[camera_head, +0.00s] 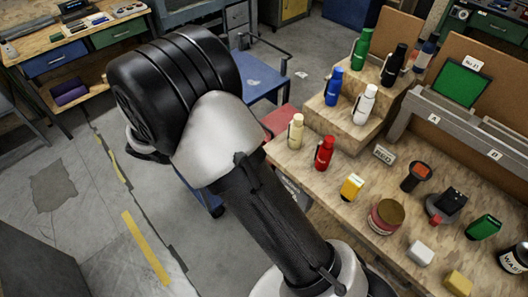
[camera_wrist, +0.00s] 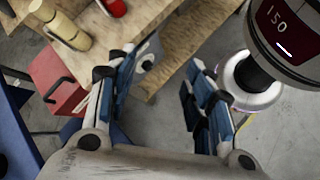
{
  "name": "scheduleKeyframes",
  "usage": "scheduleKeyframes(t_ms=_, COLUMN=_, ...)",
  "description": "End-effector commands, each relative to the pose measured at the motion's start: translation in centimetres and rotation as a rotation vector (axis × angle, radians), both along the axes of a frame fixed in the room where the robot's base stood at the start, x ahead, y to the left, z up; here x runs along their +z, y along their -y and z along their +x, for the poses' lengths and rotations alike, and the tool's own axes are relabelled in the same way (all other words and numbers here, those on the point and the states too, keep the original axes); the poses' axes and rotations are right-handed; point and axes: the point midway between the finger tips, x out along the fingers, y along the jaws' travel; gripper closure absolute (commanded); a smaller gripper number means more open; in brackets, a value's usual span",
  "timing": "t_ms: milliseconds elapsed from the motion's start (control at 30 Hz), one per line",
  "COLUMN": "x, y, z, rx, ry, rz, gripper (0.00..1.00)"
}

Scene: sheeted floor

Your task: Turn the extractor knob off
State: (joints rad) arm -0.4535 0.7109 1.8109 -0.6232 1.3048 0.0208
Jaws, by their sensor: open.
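In the wrist view my gripper (camera_wrist: 163,75) is open, with its two blue-padded fingers spread apart and nothing held between them. A small pale piece with a dark round centre (camera_wrist: 147,63) shows beside the left finger, at the edge of the wooden table. I cannot tell whether it is the extractor knob. No extractor or knob can be made out for sure in either view. In the head view my arm fills the middle and my gripper is hidden.
The wooden workbench (camera_head: 328,200) at right holds a red bottle (camera_head: 324,153), a cream bottle (camera_head: 296,131) and several other items. A stepped stand carries more bottles. A red box (camera_wrist: 54,82) and a dark unit reading 150 (camera_wrist: 287,32) show in the wrist view.

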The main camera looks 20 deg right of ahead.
Motion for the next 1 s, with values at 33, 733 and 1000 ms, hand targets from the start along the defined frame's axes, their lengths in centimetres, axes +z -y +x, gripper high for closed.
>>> scheduleKeyframes(t_ms=33, x=-2.8, y=-0.6, z=0.3, rx=0.053, ry=-0.050, rz=-0.059, gripper=0.52)
scheduleKeyframes(t_ms=733, x=-29.8, y=-1.3, z=-3.3, rx=0.693, ry=-0.366, rz=-0.722, gripper=0.52)
scheduleKeyframes(t_ms=1000, x=-30.9, y=0.3, z=-3.4, rx=0.725, ry=-0.377, rz=-0.757, gripper=0.52)
